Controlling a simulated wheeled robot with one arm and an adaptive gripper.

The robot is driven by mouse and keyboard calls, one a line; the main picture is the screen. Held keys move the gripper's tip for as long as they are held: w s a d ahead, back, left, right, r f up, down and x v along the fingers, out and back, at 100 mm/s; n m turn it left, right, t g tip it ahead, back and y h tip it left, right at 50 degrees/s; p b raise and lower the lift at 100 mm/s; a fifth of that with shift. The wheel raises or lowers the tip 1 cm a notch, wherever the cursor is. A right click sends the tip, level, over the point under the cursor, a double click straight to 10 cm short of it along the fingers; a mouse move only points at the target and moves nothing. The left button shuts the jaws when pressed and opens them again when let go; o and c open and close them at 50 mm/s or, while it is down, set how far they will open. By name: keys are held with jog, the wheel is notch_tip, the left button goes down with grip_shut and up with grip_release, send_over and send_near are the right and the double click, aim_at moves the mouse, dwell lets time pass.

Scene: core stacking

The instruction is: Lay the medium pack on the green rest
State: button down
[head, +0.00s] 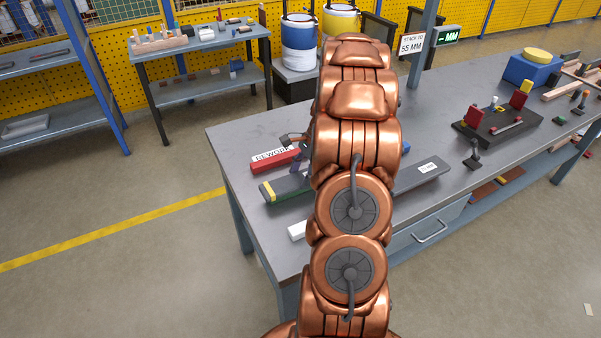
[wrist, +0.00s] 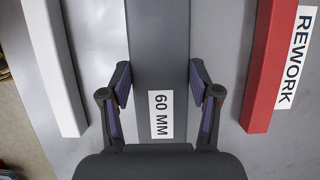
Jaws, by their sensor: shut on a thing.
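In the wrist view my gripper (wrist: 160,75) has its two fingers against the sides of a long grey bar (wrist: 160,40) labelled 60 MM. A dark bar (head: 290,186) with a yellow band and a greenish side shows left of the arm. A grey bar (head: 408,181) with a white label, too small to read, shows right of the arm. I cannot tell for sure which piece is the green rest.
A red bar marked REWORK (wrist: 263,90) and a white bar (wrist: 55,75) flank the grey bar. A dark fixture (head: 498,127) with red blocks stands on the bench (head: 430,130) at right. A sign (head: 411,45) reads STACK TO 55 MM. A blue block (head: 530,72) stands farther right.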

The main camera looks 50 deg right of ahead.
jog(key=shift+f, duration=0.1)
jog(key=shift+f, duration=0.15)
jog(key=shift+c, duration=1.2)
grip_release()
jog(key=b+v, duration=0.2)
jog(key=v, duration=1)
jog(key=shift+b, duration=0.4)
